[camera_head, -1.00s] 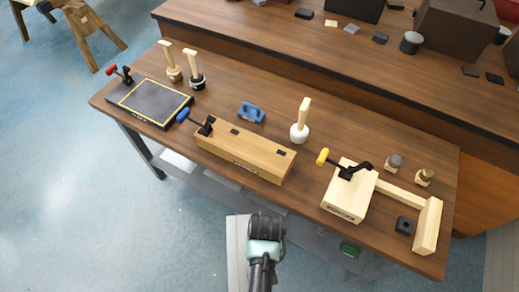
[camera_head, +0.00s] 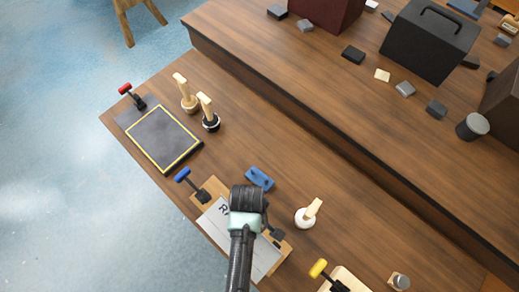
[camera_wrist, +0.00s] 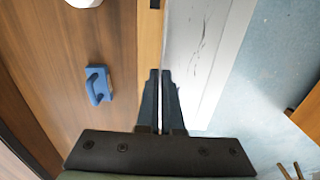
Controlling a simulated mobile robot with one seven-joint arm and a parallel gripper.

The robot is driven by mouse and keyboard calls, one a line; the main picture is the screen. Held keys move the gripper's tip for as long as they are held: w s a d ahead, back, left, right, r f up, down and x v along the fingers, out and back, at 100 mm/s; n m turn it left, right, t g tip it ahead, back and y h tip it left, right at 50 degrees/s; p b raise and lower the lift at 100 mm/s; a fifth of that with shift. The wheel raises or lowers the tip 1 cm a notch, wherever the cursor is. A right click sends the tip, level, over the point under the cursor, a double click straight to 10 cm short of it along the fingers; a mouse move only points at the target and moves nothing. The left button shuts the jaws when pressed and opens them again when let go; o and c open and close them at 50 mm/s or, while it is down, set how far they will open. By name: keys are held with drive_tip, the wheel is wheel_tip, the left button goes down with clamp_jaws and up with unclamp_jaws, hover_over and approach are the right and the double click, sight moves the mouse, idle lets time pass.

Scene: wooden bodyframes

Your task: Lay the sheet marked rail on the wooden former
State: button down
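The pale grey sheet (camera_head: 218,228) shows a printed "R"; the rest of its word is hidden behind my arm. It lies over the wooden former (camera_head: 214,187), whose ends show past it; I cannot tell whether it touches the top. In the wrist view the sheet (camera_wrist: 205,50) runs alongside the former's wood edge (camera_wrist: 150,40) and out past it on the right. My gripper (camera_wrist: 160,75) has its fingers closed to a thin gap at the sheet, apparently pinching it. In the head view my gripper (camera_head: 248,195) is over the former's middle. The blue-handled clamp (camera_head: 192,184) stands at the former's left end.
A blue tool (camera_head: 259,179), also in the wrist view (camera_wrist: 98,86), lies just behind the former. A white pot with a brush (camera_head: 307,214) stands to its right. A yellow-bordered slate pad (camera_head: 163,139) and two handled pots (camera_head: 208,113) are at left. A yellow-handled clamp (camera_head: 320,269) is at lower right.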

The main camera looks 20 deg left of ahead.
drive_tip(key=shift+s+f+b, duration=0.1)
drive_tip(key=shift+f+b, duration=0.65)
drive_tip(key=shift+b, duration=0.25)
wheel_tip(320, 180, down, 3)
drive_tip(key=b, duration=0.3)
drive_tip(key=shift+f+b, duration=0.55)
drive_tip(key=shift+f, duration=0.25)
drive_tip(key=shift+f+p, duration=0.2)
drive_tip(key=shift+p, duration=0.3)
idle(0.6)
drive_tip(key=shift+c, duration=2.2)
unclamp_jaws()
